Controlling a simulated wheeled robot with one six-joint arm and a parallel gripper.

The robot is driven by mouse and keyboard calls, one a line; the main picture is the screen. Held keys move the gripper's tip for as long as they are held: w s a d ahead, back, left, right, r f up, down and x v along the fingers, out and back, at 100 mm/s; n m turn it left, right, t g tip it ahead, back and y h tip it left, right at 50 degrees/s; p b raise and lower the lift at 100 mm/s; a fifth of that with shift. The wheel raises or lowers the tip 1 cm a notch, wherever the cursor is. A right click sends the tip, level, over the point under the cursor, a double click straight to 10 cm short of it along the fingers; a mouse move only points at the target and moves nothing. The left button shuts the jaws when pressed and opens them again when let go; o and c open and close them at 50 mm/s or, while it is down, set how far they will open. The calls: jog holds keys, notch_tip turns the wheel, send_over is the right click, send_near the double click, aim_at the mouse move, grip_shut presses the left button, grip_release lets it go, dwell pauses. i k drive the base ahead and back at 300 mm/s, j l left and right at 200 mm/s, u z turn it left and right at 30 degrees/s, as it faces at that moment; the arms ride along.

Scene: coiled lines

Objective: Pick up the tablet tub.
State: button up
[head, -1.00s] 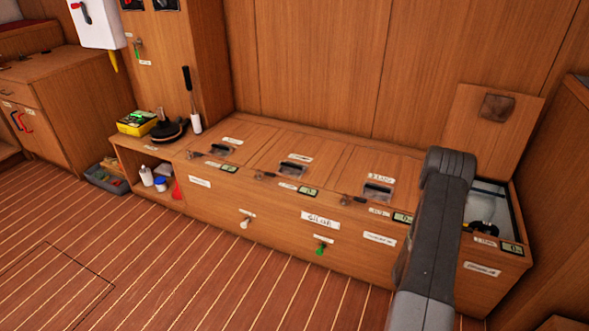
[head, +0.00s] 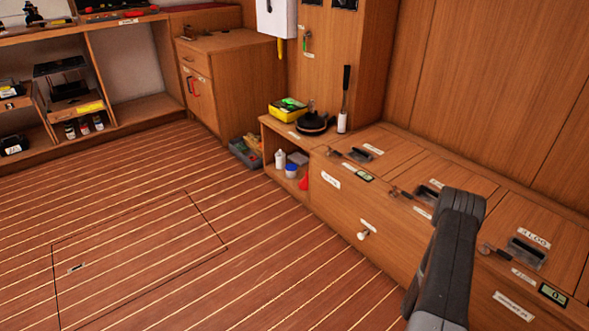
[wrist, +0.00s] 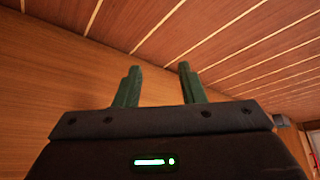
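A small white tub with a blue lid (head: 291,170) stands in the open cubby at the left end of the bench; it looks like the tablet tub, but its label is too small to read. A white bottle (head: 280,158) stands just left of it, and a red funnel-like item (head: 304,180) is at its right. My gripper (wrist: 158,84) shows in the wrist view with its two green fingers apart and nothing between them. The gripper is well away from the tub, which is not in the wrist view.
The bench (head: 345,215) has lidded lockers and latches. A yellow box (head: 287,108) and a dark round item (head: 313,122) sit on its left end. A grey crate (head: 245,152) stands on the floor beside the cubby. The striped floor (head: 250,270) before it is clear.

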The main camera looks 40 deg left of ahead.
aim_at(291, 168)
jog(key=i+j, duration=0.1)
jog(key=j, duration=0.3)
jog(key=j+u, duration=0.15)
jog(key=j, duration=0.25)
jog(key=i+j, duration=0.15)
jog(key=j, duration=0.2)
jog(key=i+j+u, duration=0.15)
jog(key=j, duration=0.25)
jog(key=i+j, duration=0.1)
jog(key=j, duration=0.25)
jog(key=i+j+u, duration=0.1)
jog(key=j, duration=0.25)
jog(key=i+j, duration=0.2)
jog(key=j, duration=0.15)
jog(key=i+j, duration=0.25)
jog(key=j, duration=0.15)
jog(key=i+j, duration=0.2)
jog(key=j, duration=0.15)
